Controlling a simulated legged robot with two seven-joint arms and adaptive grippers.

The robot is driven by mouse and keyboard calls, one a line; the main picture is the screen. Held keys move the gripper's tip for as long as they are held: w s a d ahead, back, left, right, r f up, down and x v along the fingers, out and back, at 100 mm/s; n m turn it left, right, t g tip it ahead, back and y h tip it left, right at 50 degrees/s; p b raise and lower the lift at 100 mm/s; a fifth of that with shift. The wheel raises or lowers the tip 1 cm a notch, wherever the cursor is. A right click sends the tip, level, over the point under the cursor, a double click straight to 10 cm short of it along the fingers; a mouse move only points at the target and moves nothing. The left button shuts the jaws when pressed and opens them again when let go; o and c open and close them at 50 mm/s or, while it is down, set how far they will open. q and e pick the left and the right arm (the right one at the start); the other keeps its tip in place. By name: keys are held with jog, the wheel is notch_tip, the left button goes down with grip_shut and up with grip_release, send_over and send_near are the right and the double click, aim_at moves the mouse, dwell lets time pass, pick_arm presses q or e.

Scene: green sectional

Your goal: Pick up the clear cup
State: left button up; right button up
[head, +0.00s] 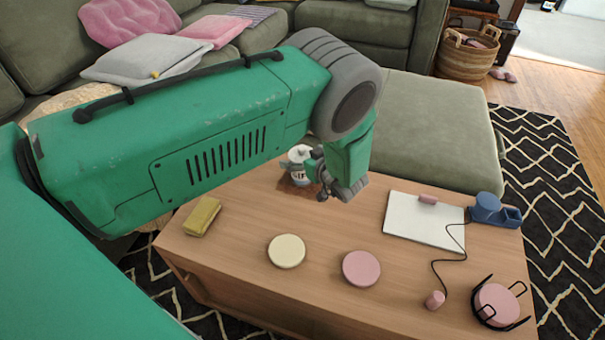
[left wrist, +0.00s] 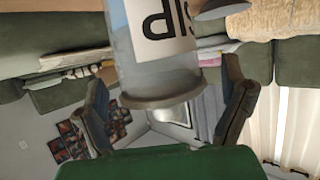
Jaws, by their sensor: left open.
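The clear cup (head: 298,178), with a white printed label, stands at the back edge of the wooden coffee table (head: 235,215). My left gripper (head: 328,184) is beside it, reaching down from the arm, and partly hides it in the head view. In the left wrist view, which is upside down, the cup (left wrist: 160,75) shows large, with its label and rim. The two fingers of my left gripper (left wrist: 165,105) are open, one on each side of the cup. I cannot tell whether either finger touches it. My right gripper is not in view.
On the table are a yellow-green block (head: 202,216), a cream disc (head: 287,251), a pink disc (head: 361,269), a white pad (head: 420,225), a blue holder (head: 490,210) and pink coasters in a black rack (head: 497,304). A green ottoman (head: 435,130) stands close behind.

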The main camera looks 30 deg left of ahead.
pick_arm(q)
jog(key=shift+a, duration=0.15)
jog(key=c, duration=1.8)
jog(key=shift+r, duration=0.1)
